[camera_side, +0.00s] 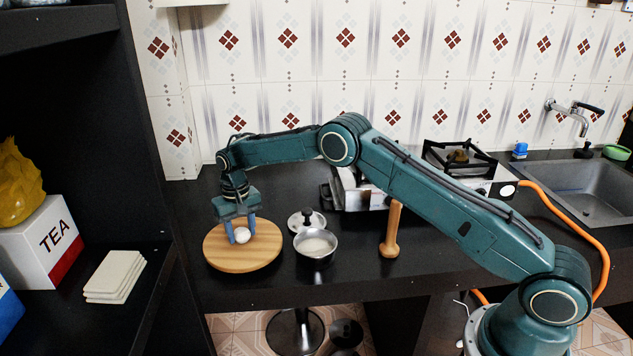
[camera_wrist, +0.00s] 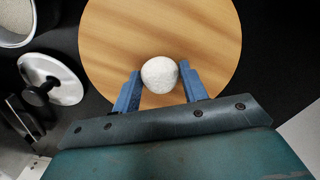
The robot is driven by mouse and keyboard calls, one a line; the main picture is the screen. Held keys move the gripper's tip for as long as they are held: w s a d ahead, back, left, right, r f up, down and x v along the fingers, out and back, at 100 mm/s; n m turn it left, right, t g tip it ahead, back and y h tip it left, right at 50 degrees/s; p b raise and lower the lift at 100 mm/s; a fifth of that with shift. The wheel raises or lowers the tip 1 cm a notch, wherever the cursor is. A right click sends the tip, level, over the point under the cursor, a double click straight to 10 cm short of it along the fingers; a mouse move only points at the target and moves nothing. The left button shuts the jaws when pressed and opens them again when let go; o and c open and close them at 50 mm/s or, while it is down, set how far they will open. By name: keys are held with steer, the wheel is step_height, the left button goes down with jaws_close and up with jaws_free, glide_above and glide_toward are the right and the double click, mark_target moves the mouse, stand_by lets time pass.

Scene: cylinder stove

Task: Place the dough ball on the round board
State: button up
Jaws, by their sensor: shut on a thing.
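The dough ball (camera_side: 242,235) is white and round. It is between the blue fingers of my gripper (camera_side: 241,234), over the round wooden board (camera_side: 262,257). In the wrist view the dough ball (camera_wrist: 160,75) sits between the two fingertips of my gripper (camera_wrist: 160,82), with the round board (camera_wrist: 205,30) behind it. My gripper points down and is shut on the ball. The ball is at or very close to the board's surface; I cannot tell if it touches.
A metal pot (camera_side: 316,247) with pale contents stands right of the board, with a knobbed lid (camera_side: 306,221) behind it. A wooden pestle-like tool (camera_side: 392,230) stands further right. A stove (camera_side: 462,160) and sink (camera_side: 580,130) are beyond. A shelf with white slabs (camera_side: 115,276) is at left.

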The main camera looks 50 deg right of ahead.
mark_target(242, 235)
steer(key=o, duration=0.9)
step_height(242, 235, up, 12)
steer(key=shift+r, duration=0.1)
stand_by(0.7)
